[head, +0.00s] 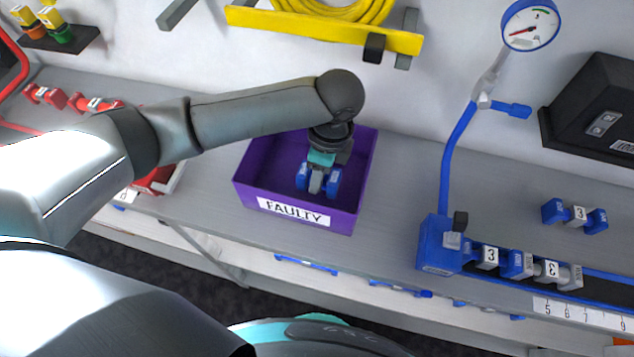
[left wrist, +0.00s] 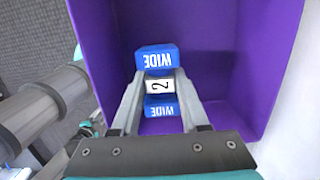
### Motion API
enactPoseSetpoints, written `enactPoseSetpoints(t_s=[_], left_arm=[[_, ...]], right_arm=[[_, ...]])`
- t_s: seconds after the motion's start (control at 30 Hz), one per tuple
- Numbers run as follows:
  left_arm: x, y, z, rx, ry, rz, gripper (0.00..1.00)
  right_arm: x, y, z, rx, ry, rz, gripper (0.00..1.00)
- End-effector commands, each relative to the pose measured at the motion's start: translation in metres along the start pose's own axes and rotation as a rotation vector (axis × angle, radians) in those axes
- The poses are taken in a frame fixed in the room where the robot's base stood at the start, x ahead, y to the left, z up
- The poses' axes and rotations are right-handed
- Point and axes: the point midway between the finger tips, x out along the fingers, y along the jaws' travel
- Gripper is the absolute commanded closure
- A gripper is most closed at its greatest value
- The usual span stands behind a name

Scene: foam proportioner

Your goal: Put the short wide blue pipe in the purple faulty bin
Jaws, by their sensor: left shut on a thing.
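The short wide blue pipe (head: 318,180) has blue ends and a pale middle. In the left wrist view the pipe (left wrist: 156,60) shows "WIDE" on both blue ends and "2" on its white middle. My left gripper (left wrist: 158,88) is shut on the middle of the pipe. In the head view my left gripper (head: 318,170) points down into the purple faulty bin (head: 297,212), which has a white "FAULTY" label on its front. The pipe is within the bin's walls; I cannot tell whether it touches the floor. My right gripper is not seen.
Right of the bin, a blue fixture (head: 438,245) holds a row of pipes and carries a gauge (head: 530,25). Another blue pipe (head: 575,215) lies behind that row. Red parts (head: 95,103) lie at left. The bench is clear just right of the bin.

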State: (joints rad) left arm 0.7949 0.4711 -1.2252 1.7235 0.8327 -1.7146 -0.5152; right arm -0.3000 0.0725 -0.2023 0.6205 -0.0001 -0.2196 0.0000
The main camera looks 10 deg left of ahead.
Motion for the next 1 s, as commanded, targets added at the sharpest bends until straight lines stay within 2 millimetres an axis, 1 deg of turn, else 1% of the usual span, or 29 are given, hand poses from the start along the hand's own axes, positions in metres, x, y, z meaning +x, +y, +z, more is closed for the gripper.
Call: enactPoseSetpoints(t_s=[0.17, 0.3, 0.4, 0.63, 0.77, 0.8, 1.0], left_arm=[[0.014, 0.0, -0.002, -0.001, 0.0, -0.001, 1.0], [0.034, 0.0, -0.005, -0.001, 0.001, 0.001, 1.0], [0.044, 0.0, -0.006, 0.0, 0.0, -0.002, 1.0], [0.044, -0.001, -0.006, 0.0, 0.001, -0.003, 1.0], [0.047, 0.0, -0.006, -0.001, 0.0, -0.001, 1.0], [0.047, 0.0, -0.006, -0.001, 0.0, -0.001, 0.51], [0.047, 0.0, -0.006, -0.001, 0.0, -0.001, 0.29]], right_arm=[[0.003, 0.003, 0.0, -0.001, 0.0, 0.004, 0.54], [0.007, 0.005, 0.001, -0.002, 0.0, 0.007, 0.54], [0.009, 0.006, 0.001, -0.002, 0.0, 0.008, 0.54], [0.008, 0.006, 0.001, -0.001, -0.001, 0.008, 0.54], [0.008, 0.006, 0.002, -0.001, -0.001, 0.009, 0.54], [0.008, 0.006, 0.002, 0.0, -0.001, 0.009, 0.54], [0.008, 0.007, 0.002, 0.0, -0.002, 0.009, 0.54]])
